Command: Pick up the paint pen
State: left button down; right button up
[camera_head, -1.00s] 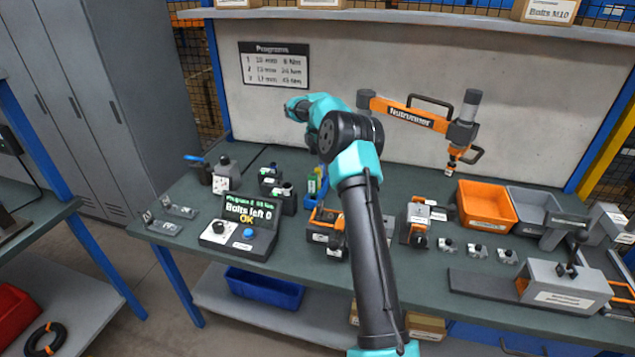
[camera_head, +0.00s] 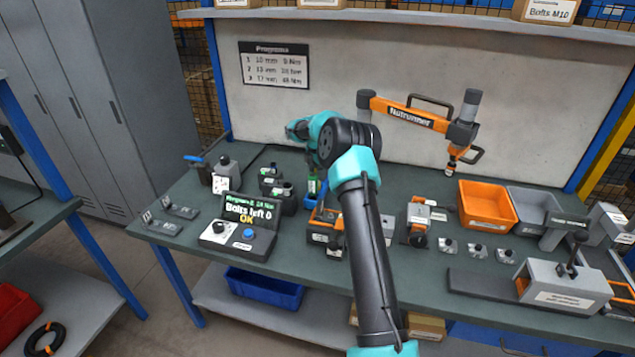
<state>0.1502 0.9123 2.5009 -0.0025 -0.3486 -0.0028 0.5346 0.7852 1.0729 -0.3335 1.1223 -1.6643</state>
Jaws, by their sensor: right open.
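My right arm reaches up from the bottom middle. Its wrist is bent over the back of the bench, and the right gripper (camera_head: 313,168) points down there, small and partly hidden by my own arm. It is open. I cannot tell whether the fingers touch anything. My left gripper is not in view.
A display box (camera_head: 240,228) reads "Bolts left 0 OK". A nutrunner (camera_head: 405,112) hangs at the back. An orange bin (camera_head: 486,206) and a grey fixture (camera_head: 565,286) stand to the right. Several small parts lie on the green bench; its front left has free room.

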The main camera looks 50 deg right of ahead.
jog(key=shift+f, duration=0.35)
jog(key=c, duration=1)
jog(key=shift+r, duration=0.1)
notch_tip(320, 180, up, 10)
jog(key=shift+f, duration=0.1)
dwell(0.3)
jog(key=shift+a, duration=0.1)
dwell(0.4)
